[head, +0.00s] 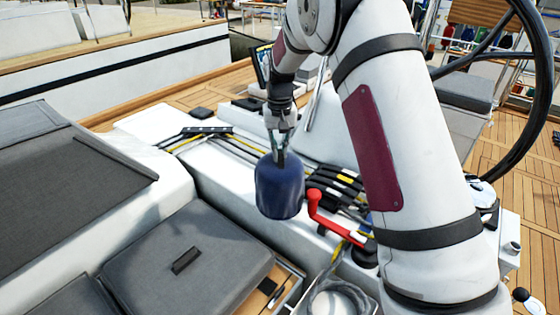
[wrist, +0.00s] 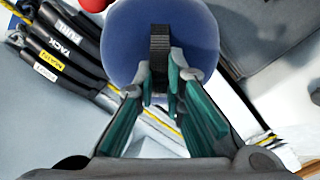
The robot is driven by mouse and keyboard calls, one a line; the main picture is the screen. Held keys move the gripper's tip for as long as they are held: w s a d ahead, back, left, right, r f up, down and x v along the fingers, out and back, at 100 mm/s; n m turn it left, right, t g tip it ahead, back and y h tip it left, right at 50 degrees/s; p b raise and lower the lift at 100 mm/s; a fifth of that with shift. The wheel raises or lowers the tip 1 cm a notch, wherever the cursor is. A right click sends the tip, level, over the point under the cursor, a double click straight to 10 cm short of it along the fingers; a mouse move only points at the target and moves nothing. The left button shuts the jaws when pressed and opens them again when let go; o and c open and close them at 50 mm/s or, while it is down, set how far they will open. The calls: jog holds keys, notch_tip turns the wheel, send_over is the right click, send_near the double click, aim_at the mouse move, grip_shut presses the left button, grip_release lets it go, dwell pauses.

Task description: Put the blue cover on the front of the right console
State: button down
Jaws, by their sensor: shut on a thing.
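The blue cover (head: 279,190) is a dark blue, rounded cylinder, hanging roughly upright above the white cockpit side in the head view. My gripper (head: 280,152) is above it, shut on the black strap on its top. In the wrist view the cover (wrist: 201,35) fills the top middle, and my fingertips (wrist: 160,85) close on the ribbed black strap (wrist: 160,45). The arm hides part of the scene on the right. A dark screen-like panel (head: 262,66) shows behind the gripper; I cannot tell which part is the right console.
A red winch handle (head: 326,214) stands just right of the cover. Black rope clutches (head: 338,183) and ropes lie behind it; labelled clutches (wrist: 62,45) show in the wrist view. A grey cushion (head: 190,262) is at lower left. Teak deck (head: 520,125) is at right.

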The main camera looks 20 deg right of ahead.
aim_at(280, 162)
jog(key=shift+f, duration=2.2)
jog(key=c, duration=1.7)
grip_release()
jog(key=shift+o, duration=0.2)
